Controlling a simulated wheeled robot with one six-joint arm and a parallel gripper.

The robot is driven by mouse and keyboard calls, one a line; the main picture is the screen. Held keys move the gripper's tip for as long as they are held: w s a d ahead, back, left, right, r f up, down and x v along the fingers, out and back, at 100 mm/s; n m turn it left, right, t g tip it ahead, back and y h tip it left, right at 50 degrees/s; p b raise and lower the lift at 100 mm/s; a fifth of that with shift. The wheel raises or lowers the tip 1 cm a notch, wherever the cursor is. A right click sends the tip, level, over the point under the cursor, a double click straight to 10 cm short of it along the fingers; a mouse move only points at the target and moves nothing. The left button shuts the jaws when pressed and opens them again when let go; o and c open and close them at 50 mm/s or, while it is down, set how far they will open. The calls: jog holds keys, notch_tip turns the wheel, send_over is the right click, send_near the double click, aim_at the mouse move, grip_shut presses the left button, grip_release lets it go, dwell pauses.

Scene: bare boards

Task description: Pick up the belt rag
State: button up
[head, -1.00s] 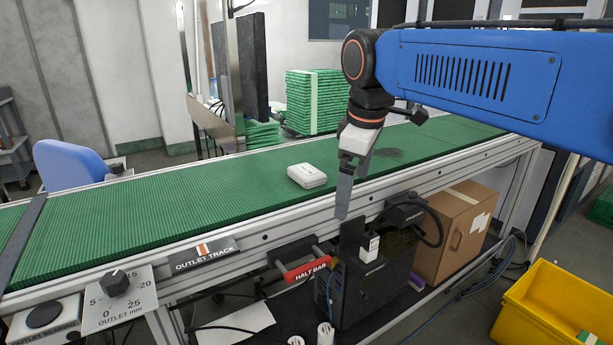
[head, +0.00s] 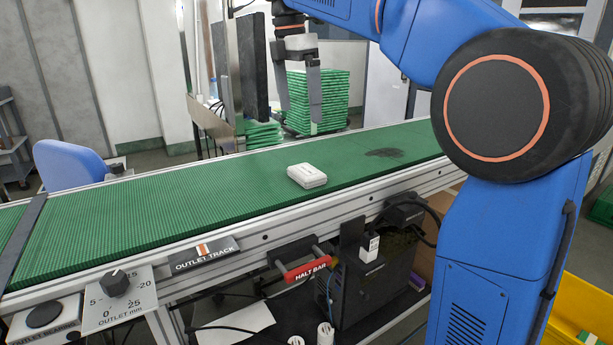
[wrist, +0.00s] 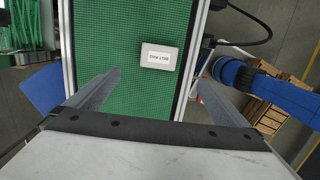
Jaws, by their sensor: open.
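I cannot make out a belt rag in either view. A small white box (head: 307,175) with a printed label lies on the green conveyor belt (head: 215,190). The box also shows in the wrist view (wrist: 159,58), beyond the gap between my fingertips. My gripper (head: 299,116) is open and empty, pointing down above the belt's far side, in front of the green stack. In the wrist view its two fingers (wrist: 159,80) are spread wide and apart from the box.
A dark smudge (head: 384,153) marks the belt right of the box. A stack of green trays (head: 335,98) and a dark upright panel (head: 239,66) stand behind the belt. A red halt bar (head: 305,271) juts out at the front. The belt's left part is clear.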

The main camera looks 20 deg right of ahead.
send_over(306, 170)
jog(key=f, duration=0.6)
jog(key=a+f, duration=0.1)
jog(key=f, duration=0.3)
jog(key=shift+s, duration=0.35)
jog(key=shift+w+d+f, duration=0.1)
jog(key=shift+d+f, duration=0.05)
jog(key=shift+f, duration=0.95)
jog(key=shift+w+d+f, duration=0.1)
jog(key=shift+f, duration=1.05)
jog(key=shift+w+d+f, duration=0.1)
jog(key=shift+d+f, duration=0.05)
jog(key=shift+f, duration=0.95)
jog(key=c, duration=1.1)
